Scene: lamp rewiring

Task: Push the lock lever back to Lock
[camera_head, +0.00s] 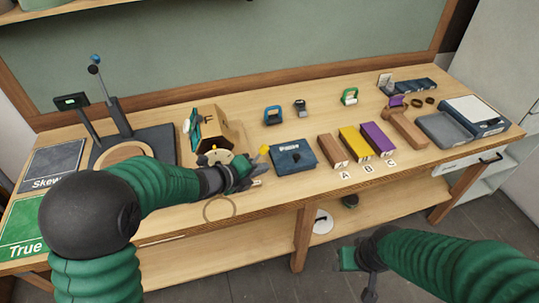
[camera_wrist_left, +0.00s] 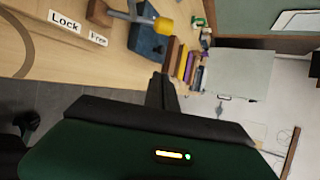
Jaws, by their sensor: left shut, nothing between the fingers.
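The lock lever is a grey bar with a yellow tip (camera_wrist_left: 164,25); in the head view the yellow tip (camera_head: 264,150) shows just beyond my left gripper. In the wrist view, the Lock label (camera_wrist_left: 65,22) and the Free label (camera_wrist_left: 97,38) lie on the bench, and the yellow tip is off to the right, nearer Free than Lock. My left gripper (camera_head: 246,172) is shut and empty, close to the lever; whether it touches is unclear. Its fingers (camera_wrist_left: 161,92) show below the tip in the wrist view. My right gripper (camera_head: 352,259) is low in front of the bench; its jaws are unclear.
A blue box (camera_head: 292,156) stands right of the lever, then brown, yellow (camera_head: 355,144) and purple blocks. An open wooden housing (camera_head: 222,128) stands behind my left gripper. A joystick-like stand (camera_head: 118,118) is at left. A ring (camera_head: 219,208) shows by the bench's front edge.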

